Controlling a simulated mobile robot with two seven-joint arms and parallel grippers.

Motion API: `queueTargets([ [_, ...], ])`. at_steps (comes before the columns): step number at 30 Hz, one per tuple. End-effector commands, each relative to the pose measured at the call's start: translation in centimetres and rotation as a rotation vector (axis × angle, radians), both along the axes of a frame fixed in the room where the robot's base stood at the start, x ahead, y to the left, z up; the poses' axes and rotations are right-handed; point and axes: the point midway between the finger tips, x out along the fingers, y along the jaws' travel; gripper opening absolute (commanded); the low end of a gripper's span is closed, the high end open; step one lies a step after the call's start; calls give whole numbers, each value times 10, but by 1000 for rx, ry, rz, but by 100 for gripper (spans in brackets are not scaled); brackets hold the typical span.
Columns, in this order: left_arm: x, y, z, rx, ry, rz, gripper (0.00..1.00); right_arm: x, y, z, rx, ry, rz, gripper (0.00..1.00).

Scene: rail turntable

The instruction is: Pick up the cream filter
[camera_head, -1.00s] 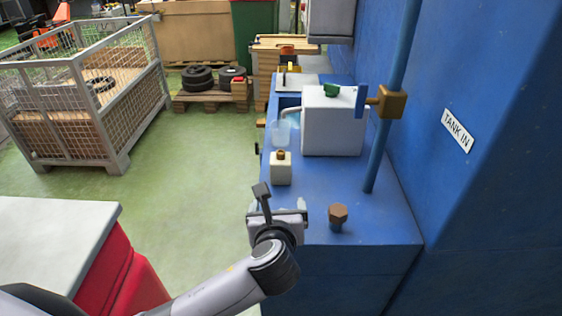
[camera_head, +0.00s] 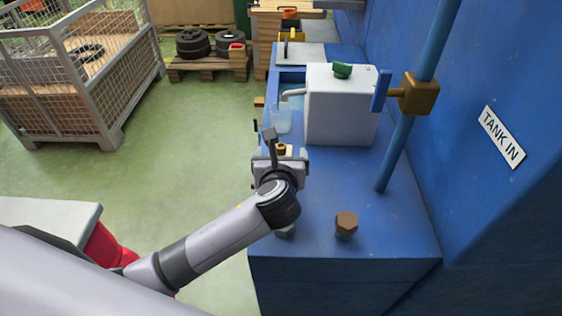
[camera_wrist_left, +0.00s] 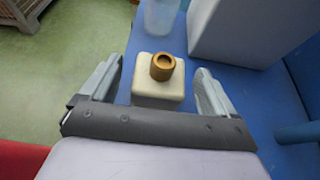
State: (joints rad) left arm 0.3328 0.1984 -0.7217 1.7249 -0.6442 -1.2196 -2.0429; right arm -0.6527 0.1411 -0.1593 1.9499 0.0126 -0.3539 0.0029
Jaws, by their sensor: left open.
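The cream filter (camera_wrist_left: 150,92) is a small cream block with a round brass cap, standing on the blue bench (camera_head: 320,190). In the left wrist view it sits between the two fingers of my left gripper (camera_wrist_left: 157,84), with a gap on each side. My left gripper is open. In the head view the gripper (camera_head: 280,157) hides most of the filter, and mainly its brass cap (camera_head: 281,149) shows. My right gripper is in neither view.
A clear cup (camera_head: 280,122) stands just beyond the filter. A white tank (camera_head: 340,105) with a green knob is to the right. A brown hexagonal knob (camera_head: 346,223) is on the near bench. A blue pipe (camera_head: 396,150) rises at the right.

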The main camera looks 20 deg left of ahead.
Motion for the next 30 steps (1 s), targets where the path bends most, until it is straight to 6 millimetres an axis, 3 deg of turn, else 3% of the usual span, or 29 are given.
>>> queueTargets([
  [6, 24, 7, -9, 0, 0, 1, 89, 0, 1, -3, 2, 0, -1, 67],
  [16, 28, 8, -11, -1, 0, -1, 89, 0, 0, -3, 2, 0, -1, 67],
  [21, 28, 8, -11, 0, 0, -1, 34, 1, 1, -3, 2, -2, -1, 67],
  [22, 28, 8, -11, 0, 0, -1, 28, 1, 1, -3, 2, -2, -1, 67],
  [30, 28, 8, -9, 0, -1, -1, 28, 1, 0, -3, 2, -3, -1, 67],
])
